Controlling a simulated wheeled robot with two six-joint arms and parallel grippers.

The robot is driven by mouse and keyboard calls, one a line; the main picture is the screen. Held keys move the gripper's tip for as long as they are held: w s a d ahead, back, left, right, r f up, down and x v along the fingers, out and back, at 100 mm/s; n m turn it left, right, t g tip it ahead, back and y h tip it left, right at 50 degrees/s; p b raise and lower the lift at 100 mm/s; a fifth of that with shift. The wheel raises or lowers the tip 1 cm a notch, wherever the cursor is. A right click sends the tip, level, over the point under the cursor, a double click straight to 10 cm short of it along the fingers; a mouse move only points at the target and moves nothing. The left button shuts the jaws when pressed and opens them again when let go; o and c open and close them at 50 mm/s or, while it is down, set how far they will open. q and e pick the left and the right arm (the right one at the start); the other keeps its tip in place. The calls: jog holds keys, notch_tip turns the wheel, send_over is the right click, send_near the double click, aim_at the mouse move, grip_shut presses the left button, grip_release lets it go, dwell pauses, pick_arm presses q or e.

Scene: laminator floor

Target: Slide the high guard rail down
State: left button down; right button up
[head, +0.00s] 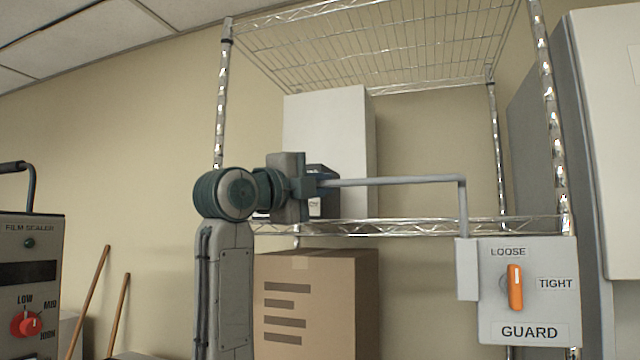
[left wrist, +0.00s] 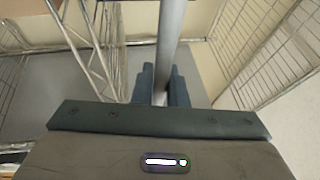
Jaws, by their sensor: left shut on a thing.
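The guard rail (head: 400,181) is a thin grey bar. It runs level from my left gripper to the right, then bends down into a grey bracket (head: 467,270) beside the guard box. My left gripper (head: 318,184) is shut on the rail near its left end. In the left wrist view the rail (left wrist: 170,40) passes between the dark fingers (left wrist: 158,86). The guard box (head: 495,322) is light grey with an orange knob (head: 515,287) standing upright, toward the LOOSE label; TIGHT is to its right. My right gripper is not in view.
A chrome wire rack (head: 400,228) stands behind, holding a tall white box (head: 327,125). A cardboard box (head: 318,305) is below its shelf. A film sealer (head: 30,290) with a red knob is at the left.

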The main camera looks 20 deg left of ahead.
pick_arm(q)
notch_tip(320, 180, down, 7)
jog(key=b, duration=0.4)
jog(key=shift+f+b, duration=0.35)
jog(key=shift+w+f, duration=0.1)
jog(key=shift+w, duration=0.05)
jog(key=c, duration=1.9)
grip_release()
jog(key=shift+d, duration=0.1)
jog(key=o, duration=0.4)
jog(key=shift+c, duration=0.2)
jog(key=shift+o, duration=0.4)
jog(key=shift+s, duration=0.2)
